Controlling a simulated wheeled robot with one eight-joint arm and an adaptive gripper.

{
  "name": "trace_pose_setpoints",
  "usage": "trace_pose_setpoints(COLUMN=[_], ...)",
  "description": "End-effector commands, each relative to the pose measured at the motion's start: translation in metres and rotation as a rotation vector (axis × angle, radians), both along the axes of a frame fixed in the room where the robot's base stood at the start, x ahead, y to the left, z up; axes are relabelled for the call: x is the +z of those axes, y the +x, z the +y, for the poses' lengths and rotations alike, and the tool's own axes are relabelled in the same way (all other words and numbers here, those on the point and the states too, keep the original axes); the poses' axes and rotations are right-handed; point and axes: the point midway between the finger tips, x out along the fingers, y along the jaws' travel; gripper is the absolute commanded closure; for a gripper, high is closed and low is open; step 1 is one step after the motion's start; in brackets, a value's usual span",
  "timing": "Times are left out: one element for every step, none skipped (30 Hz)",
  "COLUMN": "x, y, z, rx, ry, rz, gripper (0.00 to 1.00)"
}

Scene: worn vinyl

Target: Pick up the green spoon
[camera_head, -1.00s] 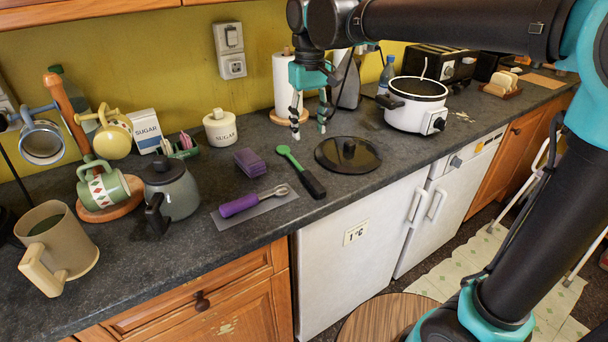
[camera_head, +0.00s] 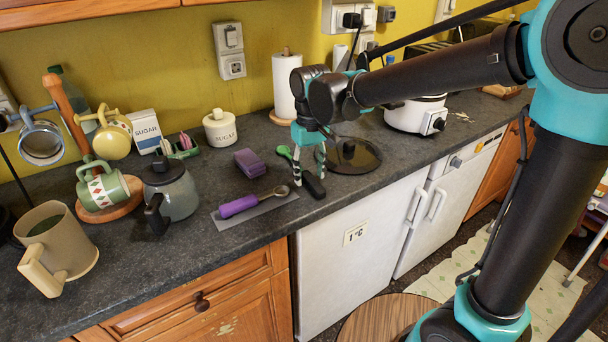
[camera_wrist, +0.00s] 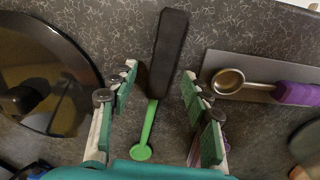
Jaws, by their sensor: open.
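The green spoon (camera_head: 284,152) lies on the dark countertop, its black handle (camera_head: 313,186) toward the front edge. In the wrist view its green part (camera_wrist: 146,130) and black handle (camera_wrist: 169,52) lie between my open fingers. My gripper (camera_head: 309,178) points down over the spoon and hides its middle in the head view. In the wrist view my gripper (camera_wrist: 160,83) has its fingers spread on either side of the spoon, not touching it. The height of the fingertips above the counter is hard to tell.
A black round lid (camera_head: 362,160) lies close on the right. A purple-handled scoop (camera_head: 238,206) on a grey mat (camera_head: 283,201) and a purple block (camera_head: 250,162) lie on the left. A white cooker (camera_head: 408,117) stands farther right.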

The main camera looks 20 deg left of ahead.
Motion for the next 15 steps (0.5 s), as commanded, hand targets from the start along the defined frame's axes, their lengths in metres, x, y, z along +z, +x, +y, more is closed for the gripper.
trace_pose_setpoints(x=[-0.0041,-0.0055,-0.0067,-0.0072,-0.0074,-0.0074,-0.0073,-0.0073,-0.0072,-0.0072,-0.0072,-0.0071,-0.0071,-0.0071,-0.0071], y=[0.0,0.0,0.0,0.0,0.0,0.0,0.0,0.0,0.0,0.0,0.0,0.0,0.0,0.0001,0.0001], z=[0.0,0.0,0.0,0.0,0.0,0.0,0.0,0.0,0.0,0.0,0.0,0.0,0.0,-0.0001,-0.0001], rx=[0.0,0.0,0.0,0.0,0.0,0.0,0.0,0.0,0.0,0.0,0.0,0.0,0.0,0.0,0.0], ry=[0.0,0.0,0.0,0.0,0.0,0.0,0.0,0.0,0.0,0.0,0.0,0.0,0.0,0.0,0.0], rz=[0.0,0.0,0.0,0.0,0.0,0.0,0.0,0.0,0.0,0.0,0.0,0.0,0.0,0.0,0.0], gripper=[0.52,0.52,0.52,0.52,0.52,0.52,0.52,0.52,0.52,0.53,0.57,0.62,0.65,0.69,0.74])
